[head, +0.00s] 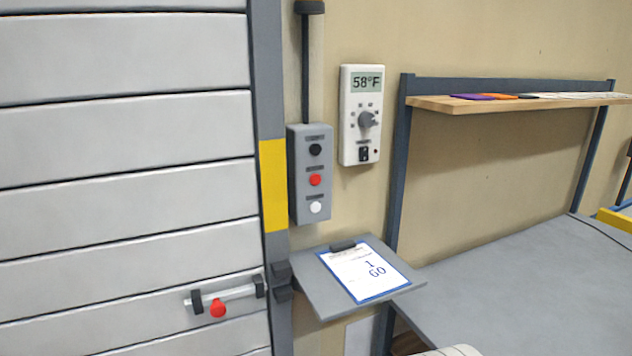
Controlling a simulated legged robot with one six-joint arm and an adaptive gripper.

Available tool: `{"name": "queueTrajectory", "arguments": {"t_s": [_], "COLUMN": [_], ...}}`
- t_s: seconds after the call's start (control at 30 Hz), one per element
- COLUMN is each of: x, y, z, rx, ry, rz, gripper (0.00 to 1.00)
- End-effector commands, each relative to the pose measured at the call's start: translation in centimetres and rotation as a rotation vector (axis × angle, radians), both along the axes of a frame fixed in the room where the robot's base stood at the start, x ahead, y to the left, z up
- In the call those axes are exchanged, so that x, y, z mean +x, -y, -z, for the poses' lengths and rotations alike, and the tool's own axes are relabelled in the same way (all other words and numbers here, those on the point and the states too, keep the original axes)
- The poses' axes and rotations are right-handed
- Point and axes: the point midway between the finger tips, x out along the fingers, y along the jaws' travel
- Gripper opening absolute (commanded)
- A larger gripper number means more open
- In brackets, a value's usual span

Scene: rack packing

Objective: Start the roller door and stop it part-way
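The roller door (120,135) fills the left side of the head view with pale grey horizontal slats. It spans the visible opening; its bottom edge is out of view. A grey control box (309,175) hangs on the wall right of the door frame. It has a black button (315,150) on top, a red button (315,180) in the middle and a white button (315,207) at the bottom; their labels are too small to read. A latch bar with a red knob (218,308) sits low on the door, reaching toward the frame. My gripper is not in view.
A thermostat (361,115) reading 58°F hangs right of the control box. A small shelf (325,302) with a clipboard (363,272) juts out below the box. A grey workbench (520,280) and a wooden shelf (450,104) stand to the right. A yellow-marked frame post (273,185) borders the door.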

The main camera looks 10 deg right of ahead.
Motion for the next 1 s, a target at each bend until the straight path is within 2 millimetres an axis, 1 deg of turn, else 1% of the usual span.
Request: {"name": "queueTrajectory", "arguments": {"t_s": [0.03,0.07,1.0], "x": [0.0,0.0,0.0], "y": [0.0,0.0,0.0], "z": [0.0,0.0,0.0], "rx": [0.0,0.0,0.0], "ry": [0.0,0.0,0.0], "rz": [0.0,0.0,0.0], "gripper": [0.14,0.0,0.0]}}
